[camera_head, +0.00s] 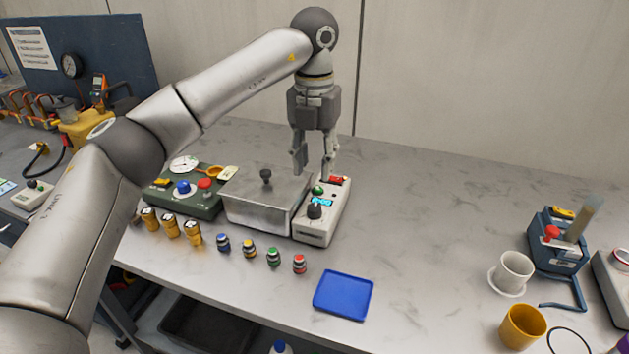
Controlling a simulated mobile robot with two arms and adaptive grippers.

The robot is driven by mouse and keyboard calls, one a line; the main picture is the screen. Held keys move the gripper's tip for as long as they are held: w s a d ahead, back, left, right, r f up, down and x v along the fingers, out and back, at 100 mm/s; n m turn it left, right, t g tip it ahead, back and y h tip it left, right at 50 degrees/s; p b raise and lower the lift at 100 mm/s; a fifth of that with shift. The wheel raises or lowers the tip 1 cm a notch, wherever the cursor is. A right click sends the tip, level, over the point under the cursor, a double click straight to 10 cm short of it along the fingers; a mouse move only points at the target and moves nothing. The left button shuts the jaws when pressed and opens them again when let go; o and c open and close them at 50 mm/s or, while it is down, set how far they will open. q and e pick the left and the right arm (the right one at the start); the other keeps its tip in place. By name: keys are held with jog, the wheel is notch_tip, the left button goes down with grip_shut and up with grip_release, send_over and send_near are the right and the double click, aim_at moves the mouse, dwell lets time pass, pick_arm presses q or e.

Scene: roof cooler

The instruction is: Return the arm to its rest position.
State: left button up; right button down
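My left arm comes in from the left and reaches across the bench. My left gripper (314,165) points down with its fingers apart and nothing visible between them. It is above a grey-white control box (325,214) with a dark knob, a green button, a small blue display and a red switch. A metal bath with a lid (262,196) and a dark lid knob stands left of that box. Whether the fingers touch the control box, I cannot tell. My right gripper does not show.
Several small capped vials (273,256) stand in front of the metal bath. A blue tray (344,295) lies near the front edge. A green device (185,200) is at left. A white cup (513,271), yellow cup (522,327) and blue device (557,253) are at right. Centre right is clear.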

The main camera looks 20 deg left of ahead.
pick_arm(q)
jog(key=shift+r, duration=0.8)
